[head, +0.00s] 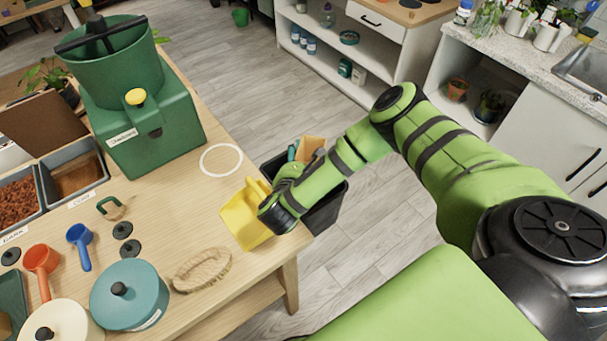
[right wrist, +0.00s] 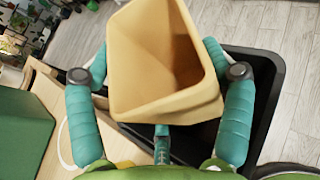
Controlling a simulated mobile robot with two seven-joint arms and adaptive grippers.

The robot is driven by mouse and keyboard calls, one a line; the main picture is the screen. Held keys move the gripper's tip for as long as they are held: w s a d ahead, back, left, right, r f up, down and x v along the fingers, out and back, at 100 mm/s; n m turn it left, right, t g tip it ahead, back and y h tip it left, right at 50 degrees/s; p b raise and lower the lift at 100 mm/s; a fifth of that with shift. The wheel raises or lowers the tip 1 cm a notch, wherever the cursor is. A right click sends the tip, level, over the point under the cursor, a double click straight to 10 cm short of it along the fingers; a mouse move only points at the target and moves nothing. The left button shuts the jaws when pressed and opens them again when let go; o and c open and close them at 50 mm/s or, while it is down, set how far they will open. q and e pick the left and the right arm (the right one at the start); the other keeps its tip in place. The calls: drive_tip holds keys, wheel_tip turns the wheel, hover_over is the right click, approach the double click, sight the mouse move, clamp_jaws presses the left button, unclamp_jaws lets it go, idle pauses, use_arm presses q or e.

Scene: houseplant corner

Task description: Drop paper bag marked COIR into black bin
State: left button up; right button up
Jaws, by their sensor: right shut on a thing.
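A tan paper bag (right wrist: 150,65) with a wide open mouth is held between the teal fingers of my right gripper (right wrist: 163,78) in the right wrist view. No marking shows on its visible sides. In the head view only part of the bag (head: 311,148) shows beyond my right gripper (head: 298,153). The black bin (head: 327,205) stands on the floor beside the table's right edge, partly hidden by my right arm. In the right wrist view the bin (right wrist: 265,85) lies behind and below the bag, which appears over its opening. My left gripper is out of view.
A green machine (head: 150,140), a teal lidded pot (head: 130,293) and a brush (head: 202,270) are on the table. Floor right of the bin is clear.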

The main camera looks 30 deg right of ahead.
drive_tip(key=o, duration=1.1)
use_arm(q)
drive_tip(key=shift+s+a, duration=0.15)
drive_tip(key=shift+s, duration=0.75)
use_arm(e)
drive_tip(key=shift+r, duration=0.1)
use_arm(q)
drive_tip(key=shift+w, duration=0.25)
use_arm(e)
wheel_tip(320, 180, up, 10)
drive_tip(key=shift+f, duration=0.1)
drive_tip(key=shift+s, duration=0.1)
